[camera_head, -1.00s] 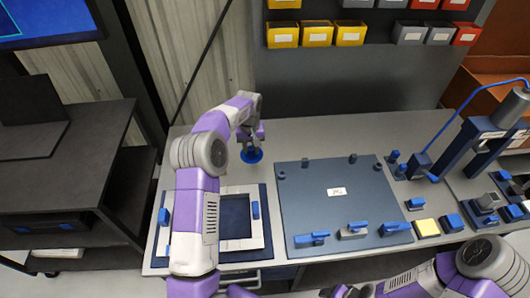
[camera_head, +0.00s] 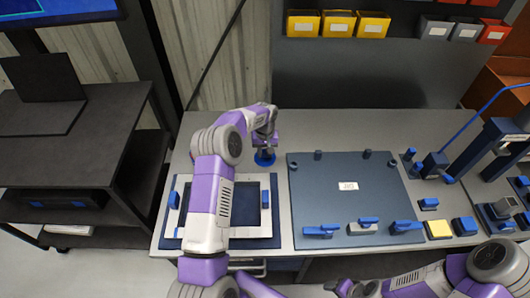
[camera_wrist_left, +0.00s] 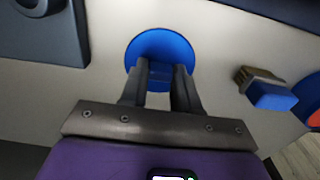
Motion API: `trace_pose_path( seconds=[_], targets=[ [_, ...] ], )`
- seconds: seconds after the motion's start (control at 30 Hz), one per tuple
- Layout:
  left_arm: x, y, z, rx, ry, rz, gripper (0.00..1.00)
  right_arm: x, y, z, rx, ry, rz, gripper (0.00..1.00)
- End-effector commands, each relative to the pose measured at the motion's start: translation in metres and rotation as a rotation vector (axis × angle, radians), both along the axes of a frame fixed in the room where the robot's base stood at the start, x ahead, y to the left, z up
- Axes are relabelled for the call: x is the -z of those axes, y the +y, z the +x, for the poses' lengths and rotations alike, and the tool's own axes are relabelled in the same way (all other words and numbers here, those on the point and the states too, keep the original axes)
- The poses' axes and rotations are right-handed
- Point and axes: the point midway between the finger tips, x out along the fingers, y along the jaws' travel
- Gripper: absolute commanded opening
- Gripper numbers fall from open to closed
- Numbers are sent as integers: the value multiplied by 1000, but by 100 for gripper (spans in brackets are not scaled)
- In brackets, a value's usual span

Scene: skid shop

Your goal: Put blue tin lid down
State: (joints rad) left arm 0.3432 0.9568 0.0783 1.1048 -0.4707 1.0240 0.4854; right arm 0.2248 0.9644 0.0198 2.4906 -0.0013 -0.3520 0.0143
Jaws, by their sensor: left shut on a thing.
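The blue tin lid (camera_head: 265,158) is a round blue disc at the back of the grey bench, between the white frame and the large blue-grey plate. I cannot tell whether the lid touches the bench. My right arm (camera_head: 440,275) shows at the bottom right; its fingertips are not clearly visible.
A white frame (camera_head: 273,232) on a dark mat stands in front of the lid. The blue-grey plate (camera_head: 350,200) with several blue clamps is to the right. Bare bench (camera_head: 330,130) lies behind the plate.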

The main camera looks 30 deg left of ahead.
Motion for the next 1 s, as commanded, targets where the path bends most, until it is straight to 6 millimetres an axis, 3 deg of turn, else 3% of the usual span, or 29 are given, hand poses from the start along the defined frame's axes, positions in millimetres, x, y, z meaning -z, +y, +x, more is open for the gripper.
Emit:
trace_pose_path(
  seconds=[0.23,0.27,0.4,0.77,1.0],
  targets=[
    [4,0,0,0,0,0,2,4,0,0,0,0,0,57],
    [3,0,0,0,0,0,35,3,0,0,0,0,0,57],
    [3,0,0,0,0,0,56,2,0,0,0,0,0,57],
    [-2,0,0,0,-1,-1,56,-2,0,0,0,0,0,57],
    [-45,0,1,1,-4,1,56,-7,0,0,0,0,0,57]
  ],
)
